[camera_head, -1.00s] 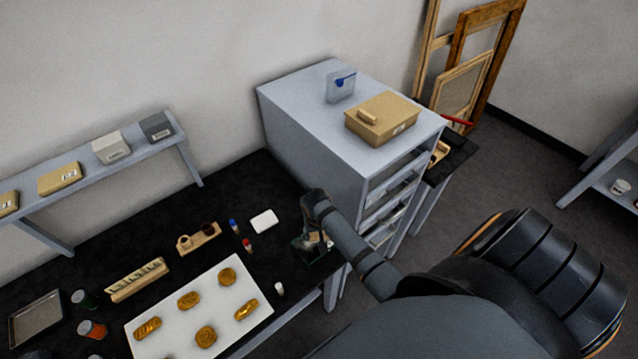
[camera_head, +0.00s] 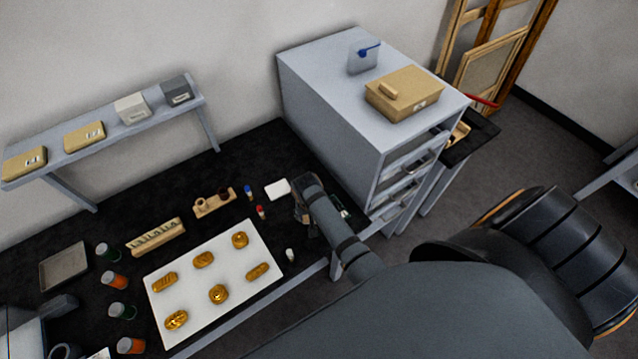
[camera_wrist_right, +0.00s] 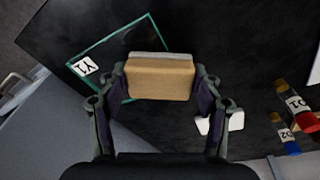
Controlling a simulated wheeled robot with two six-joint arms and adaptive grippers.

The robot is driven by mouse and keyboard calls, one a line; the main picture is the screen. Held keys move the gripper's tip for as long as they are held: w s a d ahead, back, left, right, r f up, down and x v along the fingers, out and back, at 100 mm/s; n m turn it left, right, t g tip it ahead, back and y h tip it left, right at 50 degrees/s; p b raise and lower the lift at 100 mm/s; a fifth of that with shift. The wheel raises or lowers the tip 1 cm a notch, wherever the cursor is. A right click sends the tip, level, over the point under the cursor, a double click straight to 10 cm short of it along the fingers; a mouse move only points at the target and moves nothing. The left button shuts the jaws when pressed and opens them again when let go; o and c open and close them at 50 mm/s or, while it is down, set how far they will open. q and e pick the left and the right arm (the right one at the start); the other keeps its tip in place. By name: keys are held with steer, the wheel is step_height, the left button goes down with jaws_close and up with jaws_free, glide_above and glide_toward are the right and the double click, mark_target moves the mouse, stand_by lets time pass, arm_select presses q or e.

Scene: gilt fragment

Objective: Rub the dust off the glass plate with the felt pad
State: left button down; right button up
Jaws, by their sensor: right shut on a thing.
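My right gripper (camera_wrist_right: 160,85) is shut on a tan block with a pale grey layer along one edge, the felt pad (camera_wrist_right: 160,78). In the head view this gripper (camera_head: 306,208) is over the right part of the black table, and my arm hides most of the pad. The glass plate (camera_wrist_right: 88,82), clear with green edges and a white label, lies under and left of the pad in the wrist view. Part of it (camera_head: 341,208) shows right of my arm in the head view. Whether the pad touches the glass, I cannot tell. No dust can be made out.
A white board (camera_head: 190,309) with several gilt pieces lies in front. A grey drawer cabinet (camera_head: 330,125) rises behind and right.

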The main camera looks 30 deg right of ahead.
steer(key=shift+a, duration=0.3)
steer(key=shift+s+f, duration=0.1)
steer(key=shift+d, duration=0.15)
steer(key=shift+d, duration=0.25)
steer(key=shift+w+d, duration=0.2)
steer(key=shift+d, duration=3.3)
steer(key=shift+r, duration=3.15)
